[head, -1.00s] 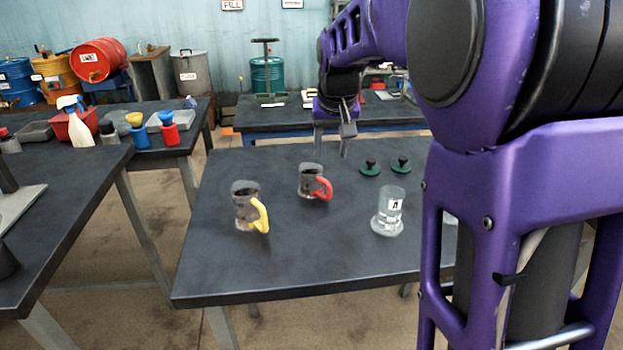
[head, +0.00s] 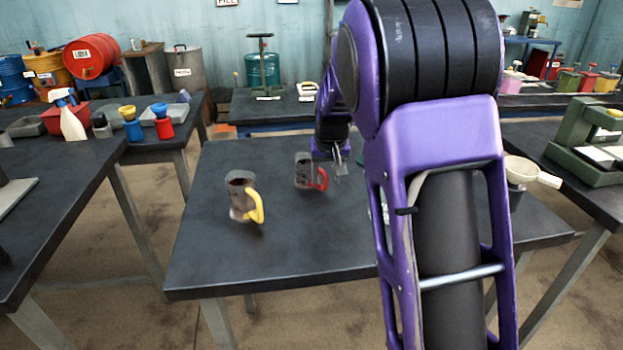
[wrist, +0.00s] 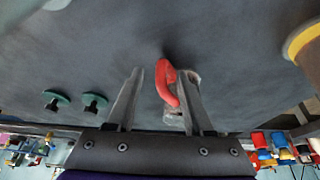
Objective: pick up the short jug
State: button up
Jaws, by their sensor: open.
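A short clear jug with a red handle (head: 304,171) and dark contents stands upright on the dark table (head: 270,262). A somewhat taller jug with a yellow handle (head: 240,196) stands nearer and to its left. I take the red-handled jug as the short one. My gripper (head: 340,168) is open, just right of the red-handled jug. In the wrist view, the red handle (wrist: 165,84) shows between my gripper's fingers (wrist: 160,76), nearer the right finger. The jug's body is partly hidden behind that finger. I cannot tell whether they touch.
Two dark green knobbed pieces (wrist: 75,101) lie on the table, left of the fingers in the wrist view. My arm hides much of the table's right side in the head view. The table's front left is clear.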

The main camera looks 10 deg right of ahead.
jog(key=shift+w+f, duration=0.2)
jog(key=shift+f, duration=0.15)
grip_shut()
jog(key=shift+r, duration=0.1)
dwell(1.1)
